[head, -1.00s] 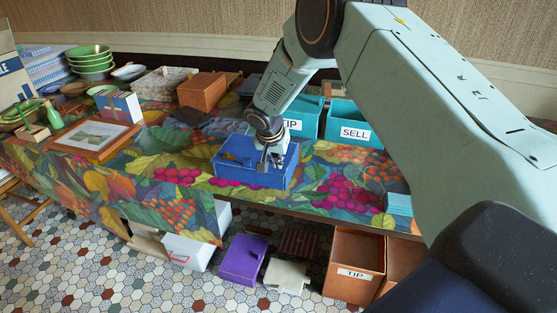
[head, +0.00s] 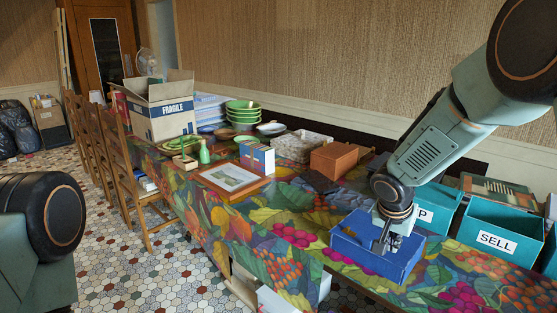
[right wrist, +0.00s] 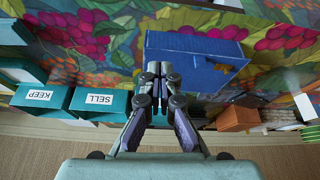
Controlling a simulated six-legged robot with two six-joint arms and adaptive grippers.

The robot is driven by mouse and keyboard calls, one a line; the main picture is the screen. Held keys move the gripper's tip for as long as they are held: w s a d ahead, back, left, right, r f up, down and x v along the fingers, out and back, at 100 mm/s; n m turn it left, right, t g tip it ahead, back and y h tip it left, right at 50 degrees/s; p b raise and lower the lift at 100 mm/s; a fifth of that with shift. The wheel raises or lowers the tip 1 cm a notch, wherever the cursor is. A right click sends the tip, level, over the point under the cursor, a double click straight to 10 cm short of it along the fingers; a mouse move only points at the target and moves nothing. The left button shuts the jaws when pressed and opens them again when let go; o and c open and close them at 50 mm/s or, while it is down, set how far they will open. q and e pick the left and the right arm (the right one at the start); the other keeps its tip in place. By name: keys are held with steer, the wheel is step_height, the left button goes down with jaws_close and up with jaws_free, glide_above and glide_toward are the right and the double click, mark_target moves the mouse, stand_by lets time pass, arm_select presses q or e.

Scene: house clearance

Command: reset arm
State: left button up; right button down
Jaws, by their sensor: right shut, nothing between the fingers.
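My right gripper (head: 385,243) points down at the blue box (head: 348,252) on the patterned table. Its fingers overlap the box in the head view; I cannot tell how far above or inside it they are. In the right wrist view the gripper (right wrist: 161,70) has its fingertips together with nothing between them. The blue box (right wrist: 200,48) lies just beyond them there. My left gripper is out of view; only a part of my left arm shows at the lower left of the head view.
A framed picture (head: 232,178), green bowls (head: 243,112) and a FRAGILE carton (head: 160,110) stand farther left. Wooden chairs (head: 128,170) line the table.

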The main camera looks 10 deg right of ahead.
steer(key=s+a+f+n+t+y+b, duration=0.1)
steer(key=s+a+f+n+y, duration=0.1)
steer(key=s+a+f+n, duration=0.35)
steer(key=s+a+f+n+y+b, duration=0.1)
steer(key=s+a+f+n+y, duration=0.15)
steer(key=s+a+f, duration=0.5)
steer(key=s+d+f+g+b, duration=0.1)
steer(key=s+f, duration=0.4)
steer(key=s, duration=0.3)
steer(key=s+d+f+g+h+b, duration=0.1)
steer(key=s+f, duration=0.4)
steer(key=s, duration=0.4)
steer(key=s+d+f+g+b, duration=0.2)
steer(key=s+f, duration=0.3)
steer(key=s, duration=0.4)
steer(key=shift+s, duration=0.15)
